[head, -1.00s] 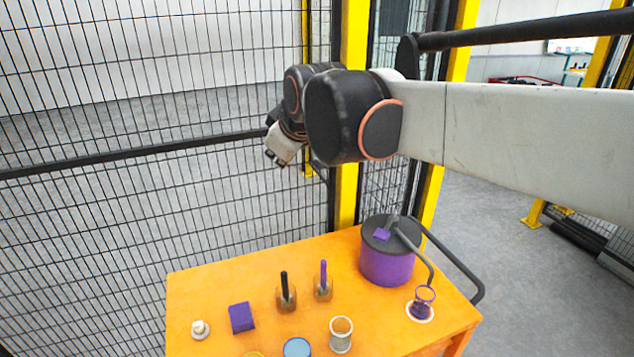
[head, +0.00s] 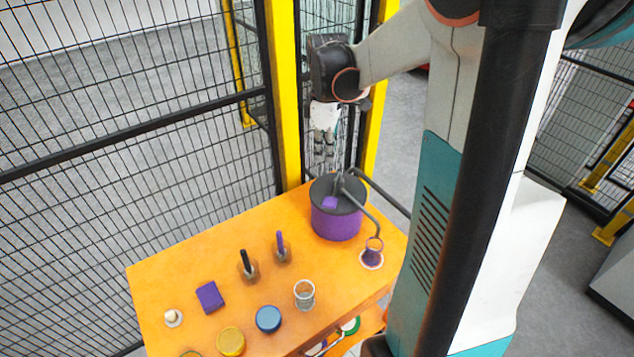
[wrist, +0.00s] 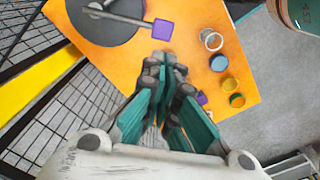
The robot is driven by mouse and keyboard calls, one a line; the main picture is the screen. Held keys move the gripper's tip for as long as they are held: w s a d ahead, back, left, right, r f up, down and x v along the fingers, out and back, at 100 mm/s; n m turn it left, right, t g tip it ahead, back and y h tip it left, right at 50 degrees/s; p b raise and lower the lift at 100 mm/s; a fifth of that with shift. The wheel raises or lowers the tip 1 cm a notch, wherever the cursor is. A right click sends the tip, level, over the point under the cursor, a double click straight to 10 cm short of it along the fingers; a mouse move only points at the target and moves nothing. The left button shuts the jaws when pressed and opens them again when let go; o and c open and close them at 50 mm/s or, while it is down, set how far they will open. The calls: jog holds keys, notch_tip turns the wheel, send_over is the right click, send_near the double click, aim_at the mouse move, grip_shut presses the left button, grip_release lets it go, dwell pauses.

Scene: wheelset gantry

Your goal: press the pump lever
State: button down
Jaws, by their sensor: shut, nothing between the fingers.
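The pump is a purple pot (head: 336,225) with a dark grey lid, at the far right corner of the orange table. Its grey lever ends in a square purple pad (head: 330,203) over the lid. The pad also shows in the wrist view (wrist: 162,29), just beyond my fingertips. My gripper (head: 324,152) points down above and slightly behind the pump, apart from it. In the wrist view my gripper (wrist: 166,66) has its fingers together with nothing between them. The grey spout curves down to a ring-topped cup with purple in it (head: 372,255).
The orange table (head: 170,275) also holds a purple block (head: 210,297), two bottles with black and purple handles, a glass jar (head: 305,295), blue (head: 268,318) and yellow (head: 231,341) round pots and a white knob (head: 173,317). Mesh fence and a yellow post (head: 284,100) stand behind.

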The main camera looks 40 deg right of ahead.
aim_at(323, 204)
notch_tip(323, 204, down, 14)
jog(key=shift+b, duration=0.65)
dwell(0.3)
jog(key=shift+t+h, duration=0.7)
jog(key=shift+h, duration=0.2)
jog(key=f+b, duration=0.1)
jog(key=a+f+b, duration=0.1)
jog(key=b, duration=0.1)
jog(key=s+f+b, duration=0.1)
jog(key=f, duration=0.1)
jog(key=shift+a, duration=0.15)
jog(key=shift+f+b, duration=0.6)
jog(key=shift+b, duration=0.4)
jog(key=shift+s+a, duration=0.15)
